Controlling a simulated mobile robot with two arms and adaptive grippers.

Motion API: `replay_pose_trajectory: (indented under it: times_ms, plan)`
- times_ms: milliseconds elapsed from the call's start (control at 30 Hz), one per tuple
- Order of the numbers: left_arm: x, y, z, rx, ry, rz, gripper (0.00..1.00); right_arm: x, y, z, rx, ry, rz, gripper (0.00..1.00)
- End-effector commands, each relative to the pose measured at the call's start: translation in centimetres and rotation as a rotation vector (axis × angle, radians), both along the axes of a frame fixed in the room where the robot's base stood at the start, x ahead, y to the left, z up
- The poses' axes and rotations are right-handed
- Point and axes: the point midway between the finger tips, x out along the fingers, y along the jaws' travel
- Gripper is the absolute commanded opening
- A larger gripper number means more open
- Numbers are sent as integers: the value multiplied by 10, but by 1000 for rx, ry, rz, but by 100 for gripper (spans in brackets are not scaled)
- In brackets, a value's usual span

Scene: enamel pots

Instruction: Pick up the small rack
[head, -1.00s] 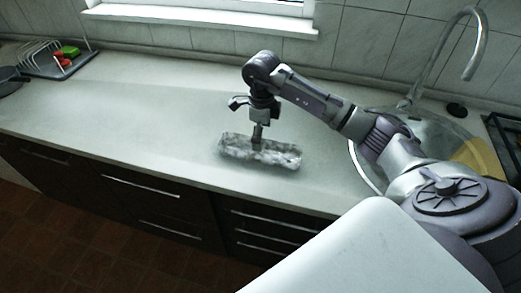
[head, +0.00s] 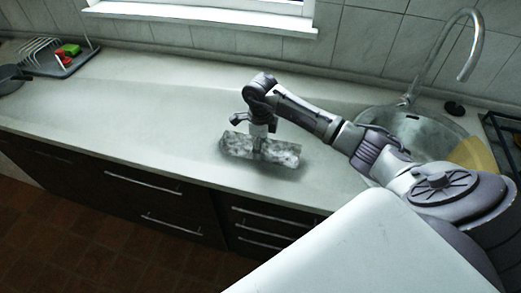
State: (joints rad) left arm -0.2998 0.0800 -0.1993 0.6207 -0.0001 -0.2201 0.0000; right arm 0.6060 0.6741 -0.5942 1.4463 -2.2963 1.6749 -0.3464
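The small rack (head: 284,155), a long narrow block-like piece with a mottled grey-and-white surface, is at the front part of the pale worktop in the middle of the head view. My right gripper (head: 258,152) points down at its middle, with the fingertips against or inside it. The fingers are small and dark here, so I cannot tell whether they are closed on the rack. I also cannot tell whether the rack rests on the worktop or is just above it. My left gripper is not in view.
A dish rack (head: 62,58) with red and green items stands at the far left, beside a dark pan (head: 10,77). A sink (head: 425,130) with a tall tap (head: 440,50) is at the right. The worktop (head: 130,110) left of the rack is clear.

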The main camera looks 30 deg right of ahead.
Motion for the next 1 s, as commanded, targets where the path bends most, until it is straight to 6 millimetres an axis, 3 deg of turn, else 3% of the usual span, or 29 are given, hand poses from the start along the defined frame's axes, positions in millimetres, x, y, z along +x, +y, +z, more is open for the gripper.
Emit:
replay_pose_trajectory:
  times_ms: [33,200,567,800,1000]
  plan:
    - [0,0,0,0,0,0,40,0,0,0,-1,-1,0,46]
    - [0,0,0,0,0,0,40,0,0,1,0,-1,0,23]
    - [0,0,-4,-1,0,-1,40,1,-1,7,0,-4,0,22]
    - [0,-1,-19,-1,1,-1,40,2,-1,42,-3,-8,2,22]
    - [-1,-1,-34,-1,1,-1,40,-27,-43,66,-7,-3,-4,22]
